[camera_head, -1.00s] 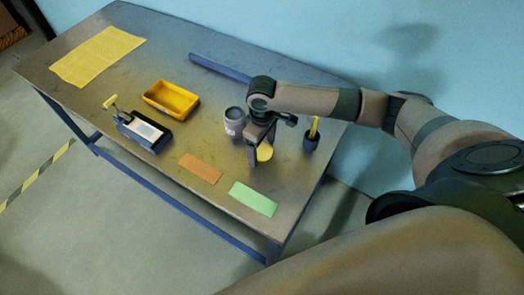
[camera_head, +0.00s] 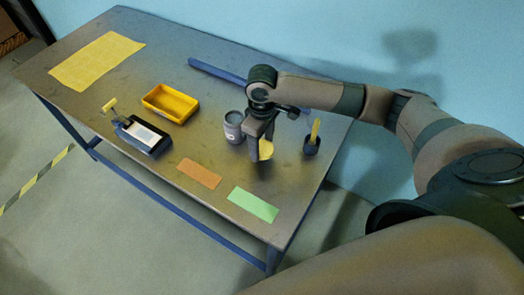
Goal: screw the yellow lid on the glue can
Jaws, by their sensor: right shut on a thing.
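The glue can (camera_head: 234,127) is a grey cylinder with a pale label, standing upright on the table. Its top looks open and dark grey. The yellow lid (camera_head: 266,149) is held on edge, tilted, between the fingers of my right gripper (camera_head: 259,152). The right gripper is shut on the lid, just to the right of the can and apart from it. The gripper partly hides the lid, and the gap below it is hard to judge. My left gripper is not in view.
A dark cup with a yellow-handled tool (camera_head: 313,138) stands right of the gripper. A yellow tray (camera_head: 171,102), a black device (camera_head: 143,135), an orange card (camera_head: 199,173), a green card (camera_head: 253,205) and a yellow mat (camera_head: 97,60) lie on the metal table (camera_head: 215,82). A blue bar (camera_head: 218,71) runs along the back.

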